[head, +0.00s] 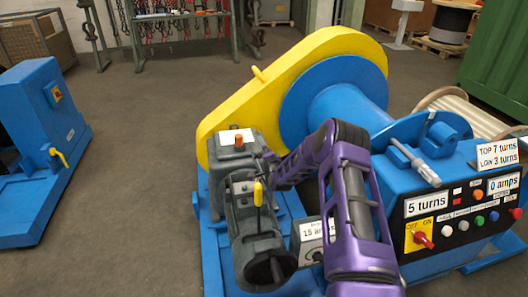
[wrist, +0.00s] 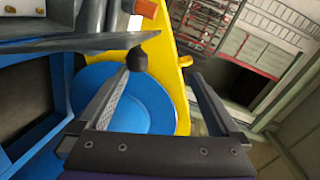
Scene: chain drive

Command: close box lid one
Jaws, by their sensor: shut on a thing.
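A grey box (head: 235,150) with a white label and an orange knob on top sits on the machine beside the yellow chain guard (head: 222,118). I cannot tell for sure which part is box lid one. A thin grey plate (wrist: 75,45), perhaps a lid, crosses the upper left of the wrist view. A black ball knob (wrist: 137,60) is at the tip of my gripper's left finger, just below the plate's edge. In the head view my purple arm hides most of the gripper.
A grey motor (head: 256,238) with a yellow handle lies in front of the box. The blue drum (head: 340,95) stands behind my arm. A control panel (head: 462,222) is at the right. A blue machine (head: 42,140) stands left, with clear floor between.

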